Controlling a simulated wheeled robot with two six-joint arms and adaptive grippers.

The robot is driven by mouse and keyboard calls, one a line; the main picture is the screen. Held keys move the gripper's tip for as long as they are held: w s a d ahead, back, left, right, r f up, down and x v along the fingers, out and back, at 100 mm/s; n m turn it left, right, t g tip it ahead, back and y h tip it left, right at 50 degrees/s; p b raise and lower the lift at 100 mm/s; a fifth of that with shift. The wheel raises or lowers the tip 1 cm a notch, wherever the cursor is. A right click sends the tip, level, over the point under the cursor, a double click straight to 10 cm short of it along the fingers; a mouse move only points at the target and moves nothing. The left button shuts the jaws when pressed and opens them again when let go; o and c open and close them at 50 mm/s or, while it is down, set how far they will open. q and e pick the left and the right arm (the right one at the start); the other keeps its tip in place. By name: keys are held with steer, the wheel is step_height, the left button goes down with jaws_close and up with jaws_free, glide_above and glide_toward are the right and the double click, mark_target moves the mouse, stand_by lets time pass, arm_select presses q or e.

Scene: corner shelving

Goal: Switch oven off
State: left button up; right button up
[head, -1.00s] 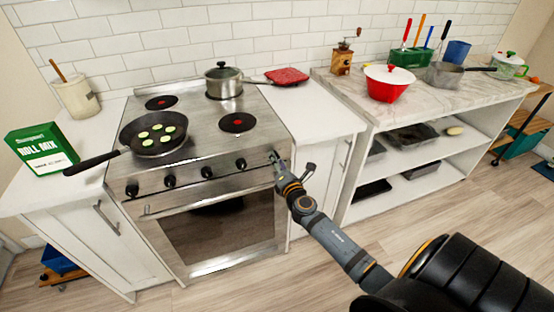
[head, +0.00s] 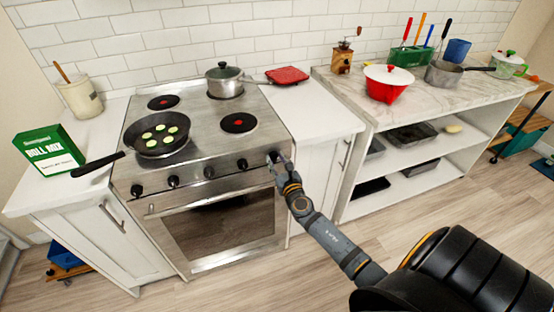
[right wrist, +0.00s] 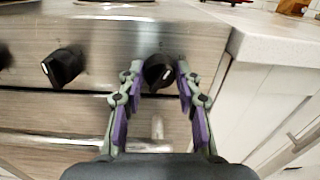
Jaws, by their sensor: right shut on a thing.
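The steel oven (head: 222,229) stands against the wall with its door closed and a row of black knobs on its front panel. My right gripper (head: 276,160) is at the right end of this panel. In the right wrist view its fingers (right wrist: 156,76) are closed around the rightmost black knob (right wrist: 157,73), one on each side. A neighbouring knob (right wrist: 63,68) sits to the left, untouched, with a white mark on its face. In the head view the held knob is mostly hidden by the gripper. My left gripper is not in view.
A frying pan (head: 157,150) with green slices and a lidded pot (head: 224,92) stand on the stove. Its handle bar (head: 208,196) runs below the knobs. A white counter (head: 318,122) adjoins on the right. The floor in front is clear.

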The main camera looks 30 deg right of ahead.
steer(key=n+p, duration=0.1)
steer(key=n, duration=0.4)
steer(key=shift+f, duration=0.15)
steer(key=shift+n, duration=0.4)
steer(key=o, duration=1.1)
steer(key=shift+o, duration=0.2)
steer(key=v, duration=1.2)
